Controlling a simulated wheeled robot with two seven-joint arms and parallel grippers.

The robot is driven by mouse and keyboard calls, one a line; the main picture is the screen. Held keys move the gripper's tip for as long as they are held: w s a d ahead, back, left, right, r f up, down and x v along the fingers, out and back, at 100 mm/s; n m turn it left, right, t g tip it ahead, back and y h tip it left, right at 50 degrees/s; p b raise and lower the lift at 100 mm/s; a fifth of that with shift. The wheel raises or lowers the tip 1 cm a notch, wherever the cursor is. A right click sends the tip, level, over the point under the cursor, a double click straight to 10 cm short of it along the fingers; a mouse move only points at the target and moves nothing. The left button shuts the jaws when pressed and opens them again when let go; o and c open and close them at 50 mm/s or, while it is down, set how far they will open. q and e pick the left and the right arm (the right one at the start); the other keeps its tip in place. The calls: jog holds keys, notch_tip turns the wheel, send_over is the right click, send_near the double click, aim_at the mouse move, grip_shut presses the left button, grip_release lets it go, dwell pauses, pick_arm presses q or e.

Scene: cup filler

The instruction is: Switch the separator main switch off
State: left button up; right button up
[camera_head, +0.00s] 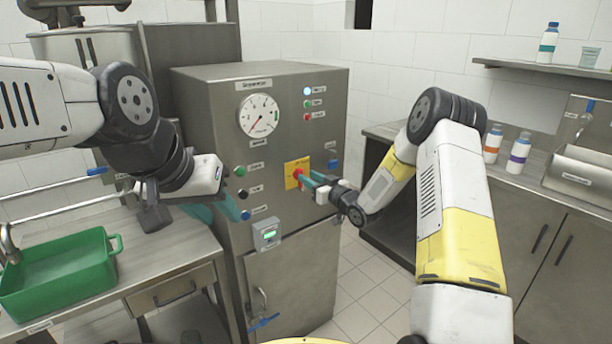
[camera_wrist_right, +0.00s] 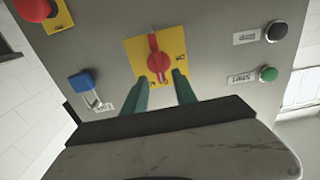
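The separator (camera_head: 290,120) is a grey metal cabinet with a round gauge. Its main switch is a red rotary knob (camera_wrist_right: 157,62) on a yellow plate (camera_wrist_right: 136,52); the plate also shows in the head view (camera_head: 290,182). The knob's bar runs nearly upright in the right wrist view; the lettering beside it is too small to read. My right gripper (camera_wrist_right: 160,84) is open at the switch, with one teal finger on each side of the bar's lower end. I cannot tell whether they touch it. My left gripper (camera_head: 217,209) is open and empty, left of the panel.
A green tub (camera_head: 60,270) stands on the left table. Bottles (camera_head: 518,152) stand on the right counter.

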jog(key=shift+x, duration=1.2)
grip_shut()
